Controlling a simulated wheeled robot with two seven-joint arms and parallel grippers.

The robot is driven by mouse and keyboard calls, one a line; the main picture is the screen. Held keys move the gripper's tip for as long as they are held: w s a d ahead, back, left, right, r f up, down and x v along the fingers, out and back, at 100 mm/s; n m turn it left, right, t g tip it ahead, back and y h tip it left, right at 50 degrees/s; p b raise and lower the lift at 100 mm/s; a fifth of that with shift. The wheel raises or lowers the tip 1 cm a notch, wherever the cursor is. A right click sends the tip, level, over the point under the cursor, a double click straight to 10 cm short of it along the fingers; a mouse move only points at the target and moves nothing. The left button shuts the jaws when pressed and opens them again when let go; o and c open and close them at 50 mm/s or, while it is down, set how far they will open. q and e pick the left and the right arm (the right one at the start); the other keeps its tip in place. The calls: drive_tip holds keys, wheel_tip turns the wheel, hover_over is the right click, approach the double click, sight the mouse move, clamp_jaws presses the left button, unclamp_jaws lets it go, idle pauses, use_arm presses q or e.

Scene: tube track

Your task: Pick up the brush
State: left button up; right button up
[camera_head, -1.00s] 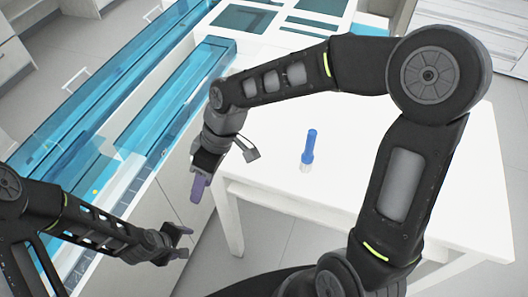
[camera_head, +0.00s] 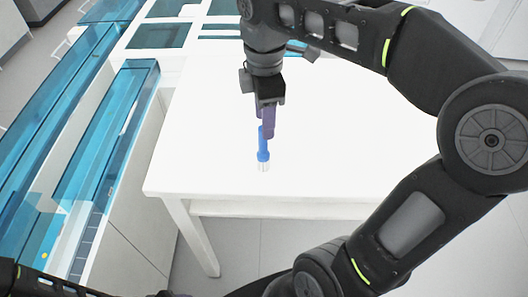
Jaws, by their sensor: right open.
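The brush (camera_head: 263,154) stands upright on the white table (camera_head: 340,140), with a blue handle on top and pale bristles at the bottom. My right gripper (camera_head: 267,122) points down at the top of the brush handle. Its purple fingers overlap the upper handle in the picture. The jaws are open, and I cannot tell whether they touch the brush. My left arm shows only at the bottom left edge. Just a sliver of what looks like its gripper (camera_head: 166,294) shows there, so its jaws cannot be made out.
A blue item (camera_head: 297,47) lies partly hidden behind my right arm at the table's far side. Blue-lidded cabinets (camera_head: 110,130) run along the left. The tabletop around the brush is clear, and its near edge is a little in front of the brush.

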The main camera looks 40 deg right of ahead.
sight(263, 143)
drive_tip(key=shift+f+b, duration=1)
drive_tip(key=shift+f, duration=0.4)
drive_tip(key=shift+r, duration=0.1)
drive_tip(key=shift+a+f+p, duration=0.1)
drive_tip(key=shift+f+p, duration=0.2)
drive_tip(key=shift+f, duration=0.15)
wheel_tip(263, 143, down, 4)
drive_tip(key=shift+a+f+p, duration=0.1)
drive_tip(key=shift+f+p, duration=0.1)
drive_tip(key=shift+p, duration=0.15)
drive_tip(key=shift+c, duration=0.6)
clamp_jaws()
